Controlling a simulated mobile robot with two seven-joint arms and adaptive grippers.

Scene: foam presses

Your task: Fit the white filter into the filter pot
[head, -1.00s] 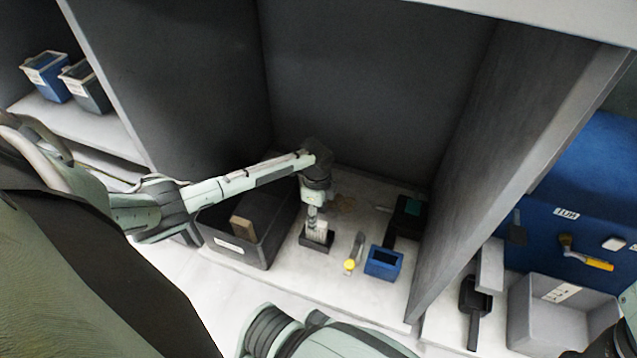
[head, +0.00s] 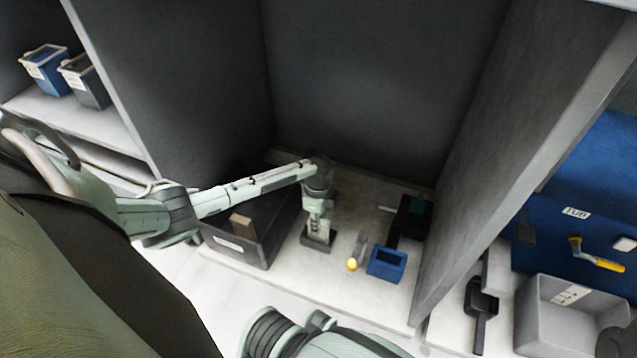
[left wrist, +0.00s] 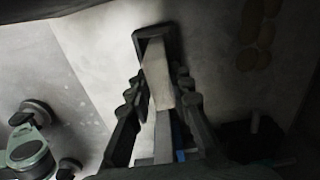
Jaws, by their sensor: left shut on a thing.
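The white filter (head: 319,230) is an upright pale slab at the middle of the bench in the head view. My left gripper (head: 318,222) points down and is shut on it. In the left wrist view, the filter (left wrist: 158,75) lies between the fingers of my left gripper (left wrist: 157,88). The filter pot (head: 306,239) is a small dark box directly below. In the left wrist view, the dark rim of the pot (left wrist: 141,38) surrounds the filter's far end, which appears inside its mouth. How deep it sits is hidden. My right gripper is not in view.
A dark bin (head: 238,257) with a brown block stands left of the pot. A yellow-ended tool (head: 354,259), a blue open box (head: 387,262) and a black item (head: 410,216) stand to the right. Dark partition walls enclose the bay. The front bench strip is clear.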

